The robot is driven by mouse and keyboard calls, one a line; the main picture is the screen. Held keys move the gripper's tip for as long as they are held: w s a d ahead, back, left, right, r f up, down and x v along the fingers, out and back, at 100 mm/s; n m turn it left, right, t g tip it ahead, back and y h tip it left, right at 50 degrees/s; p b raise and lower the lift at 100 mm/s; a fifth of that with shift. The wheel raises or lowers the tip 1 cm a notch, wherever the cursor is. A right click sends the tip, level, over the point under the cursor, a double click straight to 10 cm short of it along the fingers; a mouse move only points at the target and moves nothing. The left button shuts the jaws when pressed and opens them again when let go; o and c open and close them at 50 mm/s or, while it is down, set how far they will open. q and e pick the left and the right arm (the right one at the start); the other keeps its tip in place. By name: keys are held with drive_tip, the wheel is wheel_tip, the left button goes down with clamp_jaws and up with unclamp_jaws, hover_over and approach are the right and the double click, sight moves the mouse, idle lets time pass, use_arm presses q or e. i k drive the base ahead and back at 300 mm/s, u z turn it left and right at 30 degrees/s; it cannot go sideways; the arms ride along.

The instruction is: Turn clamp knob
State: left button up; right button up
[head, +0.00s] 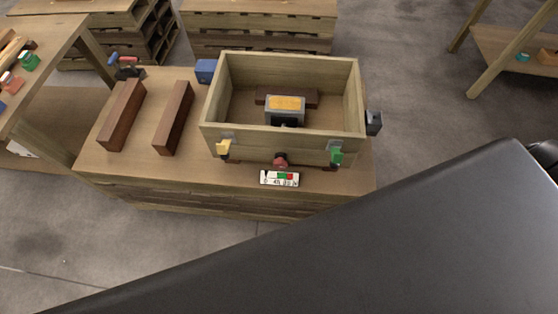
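A wooden box (221,131) with an open top stands on a wooden workbench (225,177). A small dark red knob (280,161) is at the lower middle of its near wall, just above a white label (279,179) with green and red marks. I cannot tell for certain that it is the clamp knob. A yellow piece (223,149) and a green piece (336,156) sit on the same wall to its left and right. Inside the box is a grey block with a yellow-orange top (285,103). Neither gripper shows; a large dark surface, apparently my own arm, fills the lower right.
Two dark brown bars (121,115) (173,118) lie left of the box. A blue block (206,71) and a dark block (374,122) flank it. Another table (43,50) stands at left, a shelf (515,57) at upper right. Bare floor lies right of the bench.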

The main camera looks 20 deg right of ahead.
sight(279, 163)
drive_tip(key=z, duration=2.35)
drive_tip(key=k, duration=1.55)
drive_tip(key=u, duration=2.15)
